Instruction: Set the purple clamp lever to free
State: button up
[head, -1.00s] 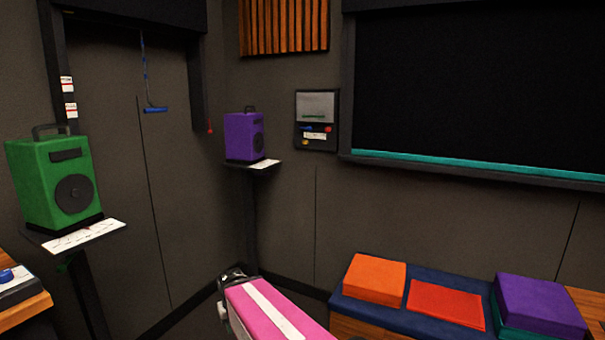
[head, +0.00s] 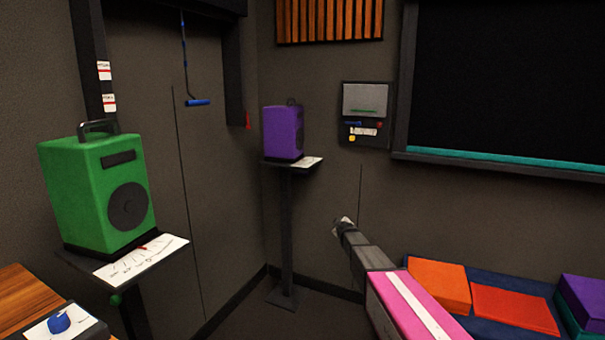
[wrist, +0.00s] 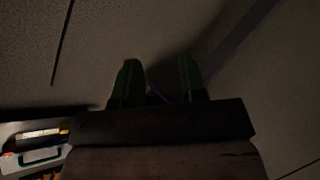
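The purple speaker (head: 283,132) stands on a small shelf (head: 312,165) on a dark post in the head view. I cannot make out a purple clamp lever on that stand in the head view. My gripper (head: 344,224) is at the end of my pink-striped arm, right of the post in the picture and lower than the shelf. In the wrist view, my gripper's two green-tinted fingers (wrist: 158,75) are apart, with nothing clearly held. A thin purple sliver (wrist: 159,95) shows between the finger bases; I cannot tell if it is the lever.
A green speaker (head: 104,192) stands on a nearer shelf at left, with a green knob (head: 116,299) below. A blue knob (head: 59,321) is at lower left. A wall panel (head: 366,115) hangs right of the purple speaker. Cushions (head: 437,284) lie on a bench at lower right.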

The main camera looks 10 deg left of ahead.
jog(key=w+a+r+n+t+y, duration=0.3)
jog(key=w+a+r, duration=0.6)
jog(key=w, duration=0.3)
jog(key=w+a+r+n+t+y, duration=0.3)
jog(key=w+a+r+n+y, duration=0.2)
jog(key=w+a, duration=0.7)
notch_tip(320, 180, up, 4)
jog(key=shift+w+a+r+n+t, duration=0.15)
jog(key=shift+w+n+t, duration=0.25)
jog(key=shift+w+n, duration=0.45)
jog(key=shift+s, duration=0.2)
grip_shut()
